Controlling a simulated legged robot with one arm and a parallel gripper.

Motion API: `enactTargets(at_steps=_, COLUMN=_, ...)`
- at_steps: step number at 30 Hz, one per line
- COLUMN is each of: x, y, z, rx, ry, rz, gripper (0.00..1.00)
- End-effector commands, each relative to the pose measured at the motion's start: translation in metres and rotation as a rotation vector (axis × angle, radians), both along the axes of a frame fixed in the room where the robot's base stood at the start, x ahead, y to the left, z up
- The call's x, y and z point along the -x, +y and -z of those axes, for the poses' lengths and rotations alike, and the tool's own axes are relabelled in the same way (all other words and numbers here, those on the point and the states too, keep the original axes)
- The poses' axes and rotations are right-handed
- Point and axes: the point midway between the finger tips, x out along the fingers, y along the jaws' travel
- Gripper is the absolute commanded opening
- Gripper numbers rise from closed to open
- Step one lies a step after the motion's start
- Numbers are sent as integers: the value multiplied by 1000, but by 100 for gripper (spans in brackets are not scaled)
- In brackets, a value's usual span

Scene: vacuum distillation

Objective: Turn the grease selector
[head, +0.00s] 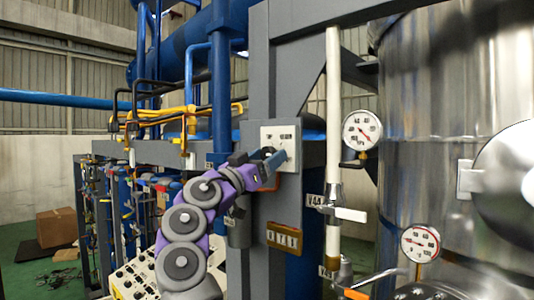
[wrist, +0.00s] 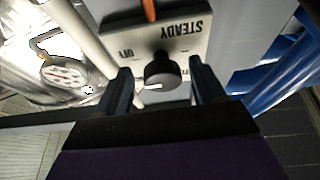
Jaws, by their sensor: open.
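The grease selector is a dark round knob (wrist: 162,72) with a white pointer mark, on a pale label plate (wrist: 195,38). The plate appears upside down in the wrist view and reads STEADY, with a smaller word near the knob. In the head view the plate (head: 280,136) is on a grey steel column, its lettering too small to read. My gripper (wrist: 160,67) is open, with one finger on each side of the knob and visible gaps to it. In the head view my gripper (head: 270,161) is at the plate and hides the knob there.
A white pipe with a valve handle (head: 347,214) runs right of the column. A pressure gauge (head: 362,130) and a large shiny vessel (head: 440,90) stand farther right. A blue pipe (head: 220,90) rises left of the plate. An orange-framed tag (head: 284,238) hangs below.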

Motion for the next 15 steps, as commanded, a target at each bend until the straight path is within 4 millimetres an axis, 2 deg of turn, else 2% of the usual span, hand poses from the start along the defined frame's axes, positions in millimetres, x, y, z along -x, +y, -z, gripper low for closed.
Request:
enactTargets(at_steps=9, x=-2, y=-4, z=-1, rx=-2, ry=-1, rz=0, gripper=69)
enactTargets(at_steps=15, x=-3, y=-10, z=-3, rx=-5, ry=-3, rz=0, gripper=51)
